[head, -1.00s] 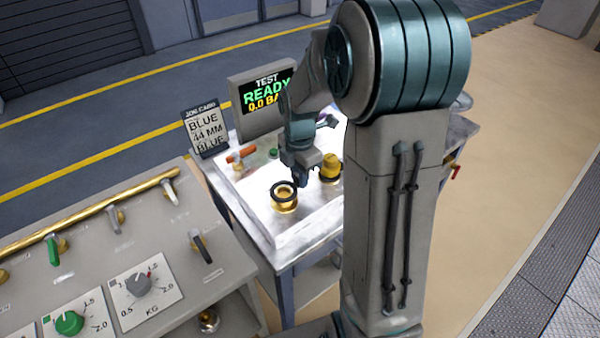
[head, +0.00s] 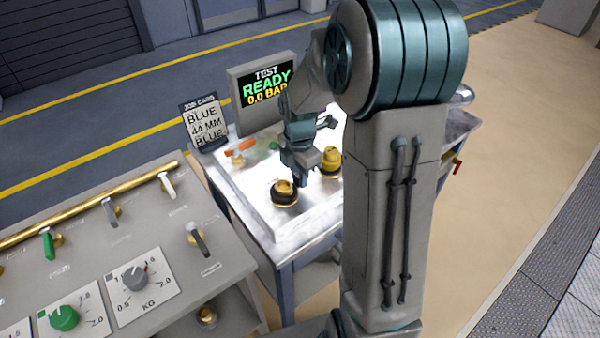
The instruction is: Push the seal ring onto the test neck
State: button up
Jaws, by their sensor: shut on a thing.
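The black seal ring (head: 275,197) sits around the brass test neck (head: 285,188) on the pale bench plate. The neck's brass top shows above the ring. My gripper (head: 301,182) is shut on the ring at its right side, coming down from above. The fingertips are small here, and the far side of the ring is partly hidden by the neck. Whether the ring is fully seated all round cannot be told.
A second brass fitting (head: 331,160) stands right of the neck. Behind are an orange-handled valve (head: 240,148), a job card (head: 204,124) reading BLUE 44 MM BLUE, and a test screen (head: 265,90) reading READY 0.0 BAR. A grey panel (head: 150,245) with knobs and levers lies at left.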

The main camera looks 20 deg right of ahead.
jog(key=shift+f, duration=0.25)
jog(key=o, duration=1)
jog(key=shift+c, duration=0.2)
notch_tip(320, 180, up, 14)
jog(key=shift+b, duration=0.3)
jog(key=shift+f, duration=0.1)
